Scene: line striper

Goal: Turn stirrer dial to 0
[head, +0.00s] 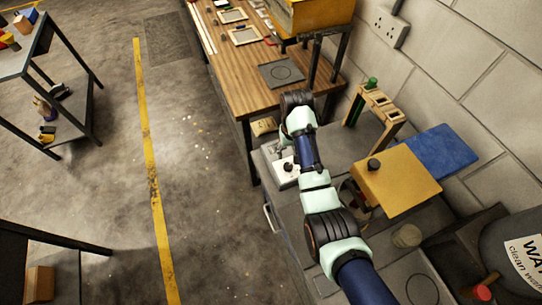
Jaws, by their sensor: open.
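A small white unit (283,178) with a dark round knob (288,167) on it sits at the left edge of the grey bench; it looks like the stirrer and its dial. The dial's markings and pointer are too small to read. My gripper (281,148) is at the end of my arm, just above and behind the knob in the picture. It is open and holds nothing that I can see. The fingertips are small and partly hidden by my wrist, and I cannot tell whether they touch the knob.
A wooden table (240,82) stands behind. A beige jar (407,236) is near. Open floor lies left.

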